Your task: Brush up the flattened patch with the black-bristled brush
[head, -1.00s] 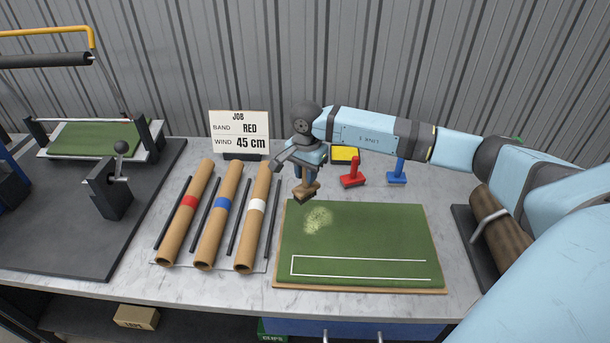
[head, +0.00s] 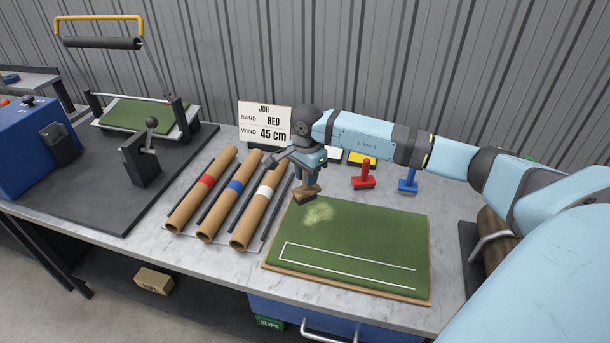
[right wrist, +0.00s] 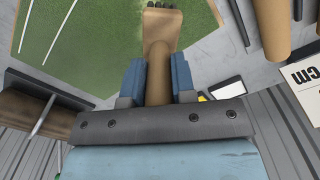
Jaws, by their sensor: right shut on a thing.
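My right gripper (head: 309,176) is shut on the brown handle of a brush (head: 306,193) and holds it head down, near the far left corner of the green turf mat (head: 350,250). In the right wrist view the gripper (right wrist: 157,80) has a blue finger on each side of the handle, and the brush's dark bristles (right wrist: 161,5) show at the top edge. The flattened patch (head: 319,213) is a pale spot on the turf, just right of and nearer than the brush. The brush looks apart from the patch. My left gripper is out of view.
A red-handled tool (head: 364,177) and a blue-handled tool (head: 409,182) stand behind the mat. Three cardboard tubes with red, blue and white bands lie to its left. A job card (head: 265,123) stands at the back. A brown roll (head: 490,235) lies at right.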

